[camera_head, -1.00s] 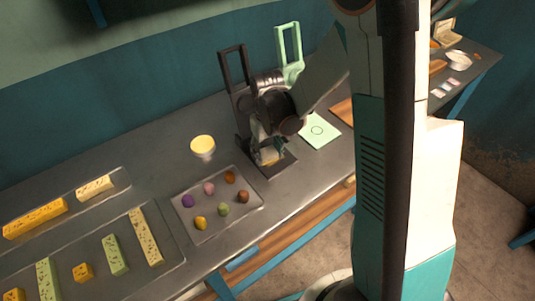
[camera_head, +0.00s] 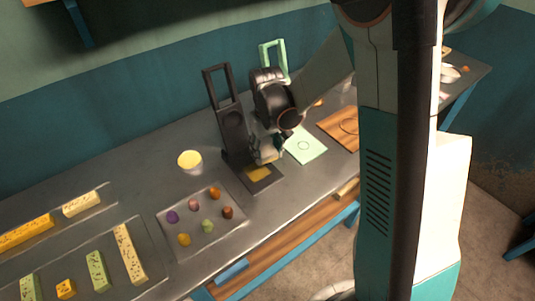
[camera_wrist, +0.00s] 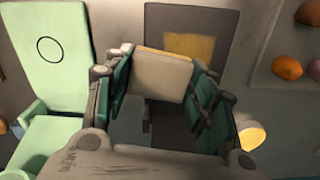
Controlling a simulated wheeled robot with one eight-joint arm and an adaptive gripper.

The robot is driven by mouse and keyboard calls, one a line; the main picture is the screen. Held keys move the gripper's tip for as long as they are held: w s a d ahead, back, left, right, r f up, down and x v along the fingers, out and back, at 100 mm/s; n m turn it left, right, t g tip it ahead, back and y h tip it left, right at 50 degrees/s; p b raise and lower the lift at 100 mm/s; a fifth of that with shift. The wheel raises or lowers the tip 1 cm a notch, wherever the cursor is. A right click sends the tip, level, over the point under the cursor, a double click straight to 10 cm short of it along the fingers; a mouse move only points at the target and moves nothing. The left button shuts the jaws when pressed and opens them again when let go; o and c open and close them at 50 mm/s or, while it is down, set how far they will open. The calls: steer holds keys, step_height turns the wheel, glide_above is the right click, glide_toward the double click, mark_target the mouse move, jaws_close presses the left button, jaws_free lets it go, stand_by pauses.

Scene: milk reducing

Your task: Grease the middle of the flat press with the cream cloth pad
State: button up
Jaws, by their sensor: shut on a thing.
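My gripper (camera_head: 268,153) is shut on the cream cloth pad (camera_wrist: 160,75), a pale square block with a yellowish edge in the wrist view. The dark grey press (camera_head: 234,135) has an upright handle and a flat plate (camera_head: 266,186). A yellow patch (camera_head: 258,173) lies on that plate and also shows in the wrist view (camera_wrist: 190,47). The gripper hangs over the back of the plate, leaving the patch partly uncovered. Whether the pad touches the plate I cannot tell.
A cup of yellow stuff (camera_head: 190,163) stands left of the press. A tray of coloured balls (camera_head: 230,234) is in front. A green press with a ringed plate (camera_head: 306,155) and a wooden plate (camera_head: 333,122) stand to the right. Patterned bars lie at left.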

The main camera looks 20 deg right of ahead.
mark_target(267, 151)
steer(key=shift+r+p, duration=1.1)
steer(key=shift+r, duration=1)
